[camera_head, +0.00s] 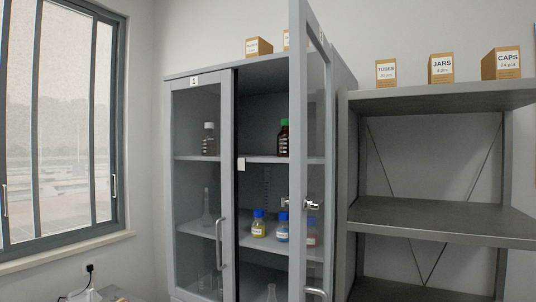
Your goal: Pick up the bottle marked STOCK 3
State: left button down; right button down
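A grey cabinet (206,77) stands in the middle. Its left glass door, marked 1, is shut; its right door (300,120) stands open toward me. On the middle shelf are a yellow bottle (258,229) and a blue bottle (283,232), both with blue caps. A reddish bottle with a blue cap (312,235) shows through the open door's glass. A dark bottle with a green cap (284,142) is on the upper shelf, partly hidden by the door edge. A brown bottle (209,142) stands behind the left door. Bottle labels are too small to read. Neither gripper is in view.
The open door juts forward on its handle (316,293) side. A grey shelf rack (440,222) stands at right, its visible shelves bare below the top, which holds TUBES, JARS and CAPS boxes (441,70). Clear glassware (207,210) is in the cabinet. A window is at left.

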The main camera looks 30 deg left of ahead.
aim_at(259, 226)
jog(key=k, duration=0.85)
jog(key=u, duration=0.95)
jog(key=i, duration=1.4)
jog(key=z, duration=0.7)
